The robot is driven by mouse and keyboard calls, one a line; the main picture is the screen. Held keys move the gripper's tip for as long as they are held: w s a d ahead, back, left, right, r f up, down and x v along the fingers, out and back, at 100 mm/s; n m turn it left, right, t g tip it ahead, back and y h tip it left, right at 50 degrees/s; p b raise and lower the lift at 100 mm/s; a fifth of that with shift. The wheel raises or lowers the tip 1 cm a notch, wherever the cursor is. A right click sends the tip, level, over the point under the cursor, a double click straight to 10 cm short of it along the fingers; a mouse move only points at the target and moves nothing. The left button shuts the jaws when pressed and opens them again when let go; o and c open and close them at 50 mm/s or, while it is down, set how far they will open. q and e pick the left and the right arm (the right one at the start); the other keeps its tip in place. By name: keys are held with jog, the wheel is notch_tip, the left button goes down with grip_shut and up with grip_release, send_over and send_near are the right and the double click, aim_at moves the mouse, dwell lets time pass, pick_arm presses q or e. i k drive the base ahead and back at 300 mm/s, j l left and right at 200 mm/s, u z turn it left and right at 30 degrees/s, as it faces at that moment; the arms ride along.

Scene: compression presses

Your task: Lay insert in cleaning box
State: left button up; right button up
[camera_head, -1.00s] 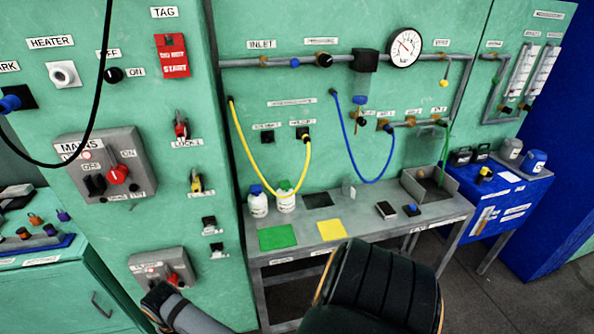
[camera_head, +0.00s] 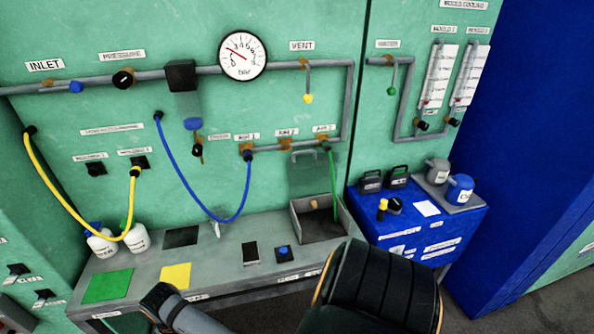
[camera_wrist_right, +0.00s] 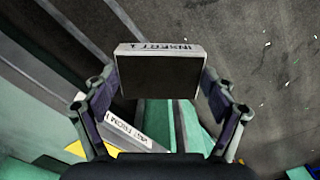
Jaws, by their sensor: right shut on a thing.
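My right gripper (camera_wrist_right: 162,100) is shut on the insert (camera_wrist_right: 160,75), a grey block with a dark face, marked "INSERT 1" along its edge. In the right wrist view it sits between both fingers, held above the floor and bench edge. An open grey box (camera_head: 298,222), likely the cleaning box, stands at the right end of the bench in the head view. A tan-topped tool (camera_head: 313,204) stands in it, and a green hose hangs to its right side. The right gripper and insert are hidden in the head view.
The grey bench (camera_head: 222,258) holds a green mat (camera_head: 107,286), a yellow mat (camera_head: 176,276), a black block (camera_head: 250,253) and a blue button (camera_head: 284,252). White bottles stand at its left. A blue cabinet (camera_head: 415,235) is right of the box. Yellow and blue hoses hang above the bench.

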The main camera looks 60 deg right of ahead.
aim_at(321, 231)
jog(key=k+l, duration=0.25)
jog(key=l, duration=0.2)
jog(key=k+l, duration=0.55)
jog(key=l, duration=0.3)
jog(key=k+l, duration=0.25)
jog(key=l, duration=0.15)
jog(key=k+l, duration=0.3)
jog(key=l, duration=0.15)
